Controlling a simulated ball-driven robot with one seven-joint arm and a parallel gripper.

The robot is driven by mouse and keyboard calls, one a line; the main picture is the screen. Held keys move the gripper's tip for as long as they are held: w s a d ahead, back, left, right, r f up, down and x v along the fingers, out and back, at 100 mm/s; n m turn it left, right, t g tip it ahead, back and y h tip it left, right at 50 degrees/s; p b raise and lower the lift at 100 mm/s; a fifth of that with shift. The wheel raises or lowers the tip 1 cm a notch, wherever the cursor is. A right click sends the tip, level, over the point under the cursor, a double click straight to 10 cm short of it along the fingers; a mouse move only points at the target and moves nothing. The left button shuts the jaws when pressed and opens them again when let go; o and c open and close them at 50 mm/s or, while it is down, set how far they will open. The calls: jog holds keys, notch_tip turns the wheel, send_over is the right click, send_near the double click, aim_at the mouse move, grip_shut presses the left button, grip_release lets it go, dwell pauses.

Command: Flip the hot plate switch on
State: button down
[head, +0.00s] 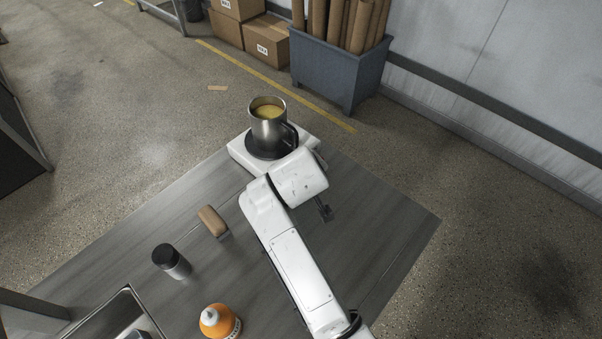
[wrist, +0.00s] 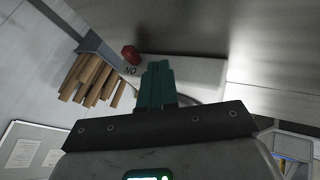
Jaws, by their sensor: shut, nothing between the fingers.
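The hot plate (head: 240,152) is a white block at the far corner of the grey table, with a dark round plate on top. A steel mug (head: 265,131) with yellow content stands on it. In the wrist view the white face of the hot plate (wrist: 200,72) shows a red switch (wrist: 130,54) near its left end, with lettering beside it. My gripper (wrist: 158,66) is shut and empty, its green fingers just right of the switch in the picture. I cannot tell whether they touch the hot plate.
On the table (head: 390,235) are a tan-and-grey brush-like block (head: 211,220), a dark-capped jar (head: 172,261) and an orange bottle (head: 216,322). A sink (head: 95,318) is at lower left. The table's right part is clear. A grey bin (head: 335,73) of cardboard tubes stands beyond.

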jog(key=v, duration=0.6)
jog(key=shift+s, duration=0.15)
dwell(0.4)
